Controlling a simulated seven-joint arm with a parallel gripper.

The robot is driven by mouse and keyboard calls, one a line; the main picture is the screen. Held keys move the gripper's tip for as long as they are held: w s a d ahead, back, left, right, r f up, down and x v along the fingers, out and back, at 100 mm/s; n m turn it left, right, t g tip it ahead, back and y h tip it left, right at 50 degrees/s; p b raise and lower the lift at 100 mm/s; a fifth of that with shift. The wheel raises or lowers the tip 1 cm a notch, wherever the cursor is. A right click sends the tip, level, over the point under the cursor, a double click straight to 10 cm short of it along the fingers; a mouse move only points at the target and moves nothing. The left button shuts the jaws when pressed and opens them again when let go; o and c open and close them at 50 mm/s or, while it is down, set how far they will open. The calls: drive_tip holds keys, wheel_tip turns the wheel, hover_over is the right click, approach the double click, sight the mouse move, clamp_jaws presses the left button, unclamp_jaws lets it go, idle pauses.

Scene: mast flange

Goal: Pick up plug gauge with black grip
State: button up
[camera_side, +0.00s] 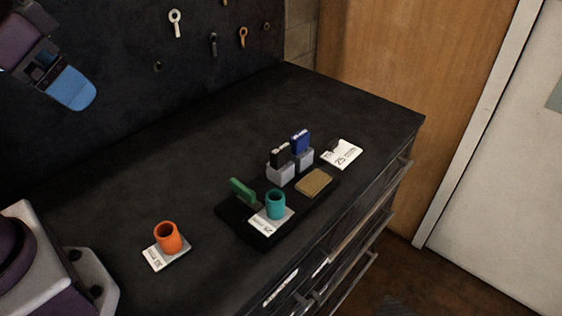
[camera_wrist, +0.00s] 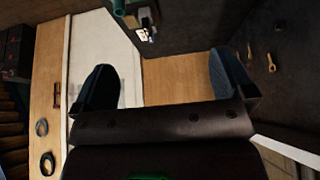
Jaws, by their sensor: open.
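The plug gauge with the black grip (camera_side: 281,154) stands upright in a light grey block (camera_side: 281,173), in the side view. Beside it to the right, a similar piece with a blue grip (camera_side: 300,141) stands in another grey block. My gripper (camera_side: 70,88) is at the upper left of the side view, high above the bench and far from the gauge. In the wrist view, the two dark blue fingers of my gripper (camera_wrist: 164,80) are wide apart with nothing between them.
A black tray (camera_side: 232,222) holds a green piece (camera_side: 242,190), a teal cup (camera_side: 275,204) and a tan pad (camera_side: 314,182). An orange cup (camera_side: 168,237) stands on a white card at front left. Another white card (camera_side: 342,153) lies at right. The back of the bench is clear.

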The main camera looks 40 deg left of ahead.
idle(0.4)
drive_tip(key=c, duration=0.8)
drive_tip(key=shift+f, duration=0.1)
drive_tip(key=shift+c, duration=0.2)
